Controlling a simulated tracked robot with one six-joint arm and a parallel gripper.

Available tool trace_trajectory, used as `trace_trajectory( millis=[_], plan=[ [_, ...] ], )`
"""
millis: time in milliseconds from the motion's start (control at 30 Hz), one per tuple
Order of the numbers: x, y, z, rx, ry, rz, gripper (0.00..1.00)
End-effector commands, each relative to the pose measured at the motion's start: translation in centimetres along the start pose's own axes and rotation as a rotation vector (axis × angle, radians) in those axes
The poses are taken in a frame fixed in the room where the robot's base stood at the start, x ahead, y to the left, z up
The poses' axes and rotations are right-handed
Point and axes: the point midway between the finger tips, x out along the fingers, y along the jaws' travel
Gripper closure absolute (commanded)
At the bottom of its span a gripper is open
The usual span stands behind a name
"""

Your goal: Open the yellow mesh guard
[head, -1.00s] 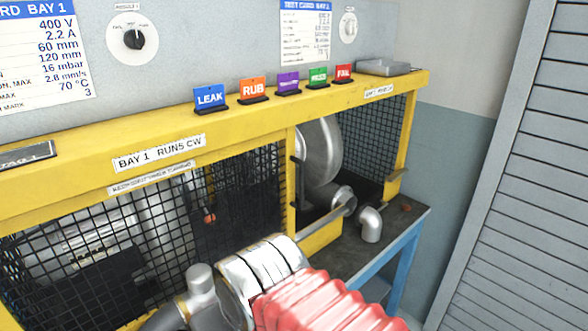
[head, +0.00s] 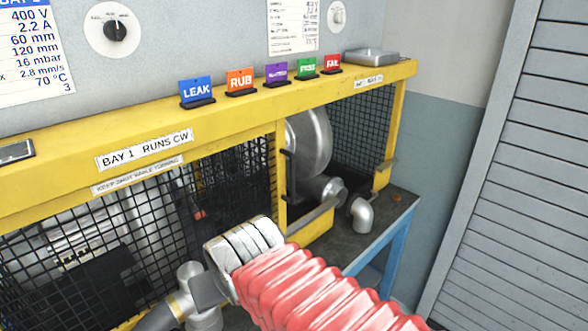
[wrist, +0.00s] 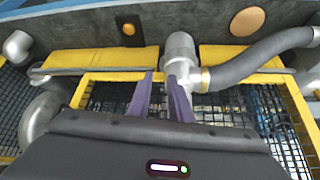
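The yellow mesh guard (head: 240,180) is a black mesh panel with yellow edging at the front of the blower bench, under the "BAY 1 RUNS CW" label. It looks closed. The wrist view shows its yellow edge bar (wrist: 110,77) and dark mesh. My gripper (wrist: 160,80) has two purple fingers with a gap between them, reaching to that bar beside a grey pipe fitting (wrist: 180,50). I see nothing clearly pinched; contact with the bar cannot be told. In the head view my arm hides most of the gripper.
A dark hose (wrist: 260,55) runs from the grey fitting along the guard's front. A metal elbow (head: 363,215) stands on the bench to the right. Coloured tags, such as the blue LEAK tag (head: 196,92), and a grey tray (head: 370,56) stand on the yellow top beam.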

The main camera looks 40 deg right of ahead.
Motion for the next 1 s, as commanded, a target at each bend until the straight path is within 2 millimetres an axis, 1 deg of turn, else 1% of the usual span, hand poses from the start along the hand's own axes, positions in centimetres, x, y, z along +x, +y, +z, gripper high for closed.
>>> trace_trajectory(
  millis=[33, 100, 167, 300, 433, 600, 667, 800, 900, 1000],
  plan=[
    [0.9, 1.6, -0.8, 0.047, 0.016, 0.033, 0.81],
    [1.9, 3.7, -2.0, 0.112, 0.051, 0.074, 0.81],
    [2.8, 5.7, -2.9, 0.165, 0.083, 0.107, 0.81],
    [4.5, 10.2, -4.6, 0.281, 0.156, 0.176, 0.81],
    [5.8, 14.6, -5.7, 0.382, 0.225, 0.228, 0.81],
    [7.1, 20.1, -6.3, 0.496, 0.316, 0.279, 0.81],
    [7.0, 21.9, -6.7, 0.512, 0.363, 0.293, 0.81],
    [5.3, 25.8, -8.3, 0.471, 0.503, 0.325, 0.81],
    [4.1, 27.6, -9.3, 0.427, 0.592, 0.326, 0.81],
    [2.8, 29.1, -9.9, 0.380, 0.671, 0.317, 0.81]
  ],
)
